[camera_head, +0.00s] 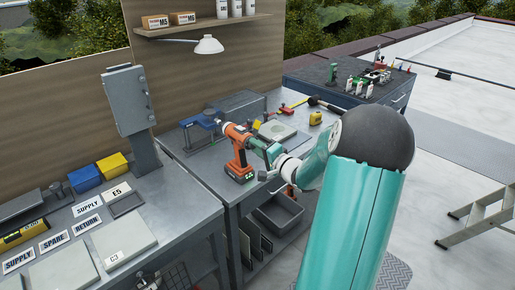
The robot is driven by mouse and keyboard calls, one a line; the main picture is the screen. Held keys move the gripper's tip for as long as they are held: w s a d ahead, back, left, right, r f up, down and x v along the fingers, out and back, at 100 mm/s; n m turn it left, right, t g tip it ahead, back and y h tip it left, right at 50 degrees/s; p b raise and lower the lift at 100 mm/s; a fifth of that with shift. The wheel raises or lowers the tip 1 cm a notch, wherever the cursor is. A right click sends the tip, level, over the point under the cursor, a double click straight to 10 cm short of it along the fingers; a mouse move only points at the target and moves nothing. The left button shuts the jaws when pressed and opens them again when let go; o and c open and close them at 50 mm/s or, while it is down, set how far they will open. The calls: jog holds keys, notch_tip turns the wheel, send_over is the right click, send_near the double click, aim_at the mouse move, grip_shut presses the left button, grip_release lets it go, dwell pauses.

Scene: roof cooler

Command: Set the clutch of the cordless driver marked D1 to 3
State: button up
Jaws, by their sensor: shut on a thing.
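An orange and dark cordless driver (238,148) stands upright on its battery base on the metal workbench, near the bench's front edge. Its front end points right, toward my arm. My gripper (272,153) is at the front end of the driver, level with its nose, and is shut on it around the clutch area. The clutch numbers and any D1 mark are too small to read. The jaws partly hide the driver's nose. My teal arm comes in from the lower right.
Behind the driver are a blue vise (200,122), a grey-green plate (278,131) and a yellow tape measure (316,118). A grey electrical box (130,100) stands at left. A lamp (208,45) hangs under the shelf. A grey bin (279,215) sits below the bench.

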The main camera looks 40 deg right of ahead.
dwell(0.5)
jog(key=o, duration=1)
jog(key=shift+c, duration=0.2)
jog(key=s, duration=1.3)
jog(key=shift+s+a, duration=0.15)
jog(key=shift+s, duration=0.25)
